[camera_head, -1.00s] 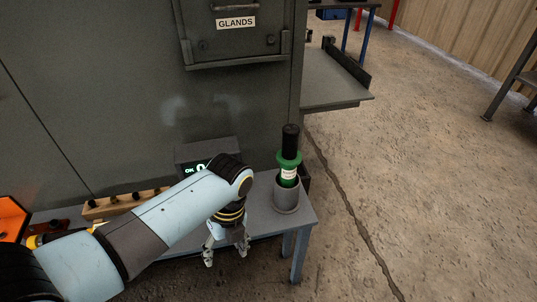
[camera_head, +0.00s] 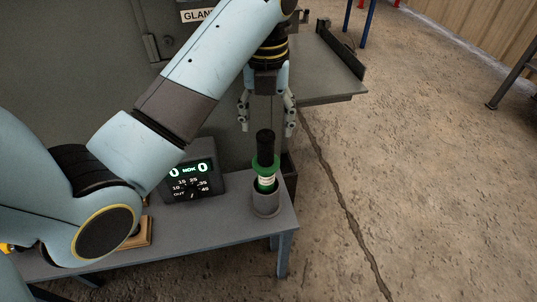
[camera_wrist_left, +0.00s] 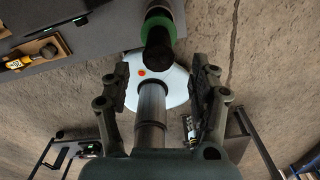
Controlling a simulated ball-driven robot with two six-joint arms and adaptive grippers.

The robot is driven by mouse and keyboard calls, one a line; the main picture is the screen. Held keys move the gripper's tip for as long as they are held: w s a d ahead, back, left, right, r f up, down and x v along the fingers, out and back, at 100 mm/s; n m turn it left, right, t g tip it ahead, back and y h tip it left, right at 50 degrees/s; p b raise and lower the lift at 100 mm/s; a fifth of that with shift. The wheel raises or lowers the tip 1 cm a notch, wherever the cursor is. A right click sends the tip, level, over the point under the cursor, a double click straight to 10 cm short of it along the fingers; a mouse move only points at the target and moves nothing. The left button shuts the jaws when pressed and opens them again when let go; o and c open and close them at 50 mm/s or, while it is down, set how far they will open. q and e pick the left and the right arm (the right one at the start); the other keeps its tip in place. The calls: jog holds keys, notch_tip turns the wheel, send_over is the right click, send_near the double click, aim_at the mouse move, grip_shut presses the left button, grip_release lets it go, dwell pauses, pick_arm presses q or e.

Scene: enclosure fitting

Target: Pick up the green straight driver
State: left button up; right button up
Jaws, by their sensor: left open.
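The green straight driver (camera_head: 265,165) stands upright in a grey cup-like holder (camera_head: 266,204) near the right end of the grey bench. It has a black top, a green collar and a pale label. My left gripper (camera_head: 267,124) is open, fingers pointing down, just above the driver's black top. In the left wrist view the driver (camera_wrist_left: 158,30) shows at the top centre, beyond and between the two open fingers (camera_wrist_left: 160,75). Nothing is between the fingertips that I can see as held. The driver's lower end is hidden in the holder. My right gripper is not in view.
A dark box with a lit display (camera_head: 190,182) stands on the bench (camera_head: 225,228) left of the holder. A grey cabinet (camera_head: 115,60) rises behind. A side shelf (camera_head: 320,80) is at the back right. The wrist view shows a wooden rack (camera_wrist_left: 35,50). Open floor lies to the right.

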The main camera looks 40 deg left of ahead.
aim_at(267, 135)
pick_arm(q)
notch_tip(267, 135, down, 4)
jog(key=shift+w+f+b, duration=0.1)
jog(key=shift+b, duration=0.4)
notch_tip(267, 135, down, 4)
jog(key=shift+a+r+b, duration=0.1)
jog(key=shift+a+b, duration=0.05)
jog(key=shift+b, duration=0.5)
jog(key=shift+f, duration=0.4)
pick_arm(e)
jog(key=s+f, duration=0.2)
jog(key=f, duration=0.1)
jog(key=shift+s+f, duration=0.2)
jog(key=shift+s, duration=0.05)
pick_arm(q)
jog(key=shift+r, duration=0.1)
grip_shut()
